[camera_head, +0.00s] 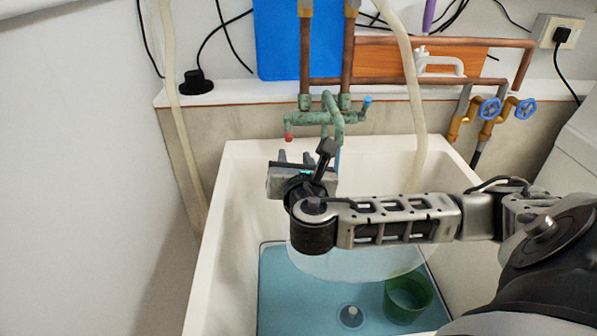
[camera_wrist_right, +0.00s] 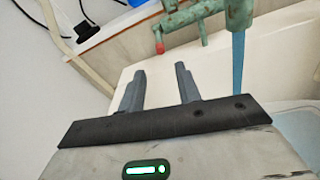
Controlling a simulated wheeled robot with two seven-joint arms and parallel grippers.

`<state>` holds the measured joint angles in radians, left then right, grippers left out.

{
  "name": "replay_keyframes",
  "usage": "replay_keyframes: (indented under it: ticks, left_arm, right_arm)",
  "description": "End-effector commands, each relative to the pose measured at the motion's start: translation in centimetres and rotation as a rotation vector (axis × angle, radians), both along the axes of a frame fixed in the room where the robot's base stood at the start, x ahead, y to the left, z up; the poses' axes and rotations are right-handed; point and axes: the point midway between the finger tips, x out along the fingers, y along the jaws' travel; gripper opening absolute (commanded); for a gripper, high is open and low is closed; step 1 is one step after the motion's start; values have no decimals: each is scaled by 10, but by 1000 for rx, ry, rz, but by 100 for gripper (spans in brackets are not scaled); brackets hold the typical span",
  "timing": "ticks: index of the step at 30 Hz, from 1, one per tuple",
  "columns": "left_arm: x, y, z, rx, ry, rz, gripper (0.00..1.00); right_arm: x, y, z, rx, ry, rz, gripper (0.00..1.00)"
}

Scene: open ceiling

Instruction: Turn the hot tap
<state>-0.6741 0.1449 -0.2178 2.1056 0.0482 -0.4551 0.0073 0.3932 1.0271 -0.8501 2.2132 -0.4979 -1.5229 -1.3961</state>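The green, worn tap (camera_head: 322,117) is on the wall above the sink. Its hot handle (camera_head: 288,137), with a red tip, hangs down at the left; a blue-tipped cold handle (camera_head: 367,101) points up at the right. The red tip also shows in the right wrist view (camera_wrist_right: 159,47), beyond the fingers. A blue stream of water (camera_wrist_right: 238,62) falls from the spout. My right gripper (camera_head: 295,156) is just below and in front of the red tip, apart from it in the picture. Its two fingers (camera_wrist_right: 160,70) are parted with nothing between them. My left gripper is out of view.
The white sink (camera_head: 230,210) holds blue water and a green cup (camera_head: 404,310). Copper pipes rise behind the tap. A pale hose (camera_head: 412,90) hangs right of the tap, another (camera_head: 176,130) at the left. Blue valve wheels (camera_head: 490,108) are at the right.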

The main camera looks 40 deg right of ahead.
Motion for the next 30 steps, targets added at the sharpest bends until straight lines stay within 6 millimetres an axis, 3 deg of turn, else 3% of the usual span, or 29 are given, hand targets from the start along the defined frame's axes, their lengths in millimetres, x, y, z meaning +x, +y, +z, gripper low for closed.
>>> replay_keyframes:
  ticks: [3, 9, 30]
  left_arm:
    - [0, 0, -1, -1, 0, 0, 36]
    - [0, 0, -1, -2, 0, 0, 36]
    - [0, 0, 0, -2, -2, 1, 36]
  right_arm:
    - [-20, 13, 2, 2, 1, 2, 34]
    - [-39, 25, 5, 0, 1, 2, 34]
    - [-42, 26, 6, -1, 1, 0, 34]
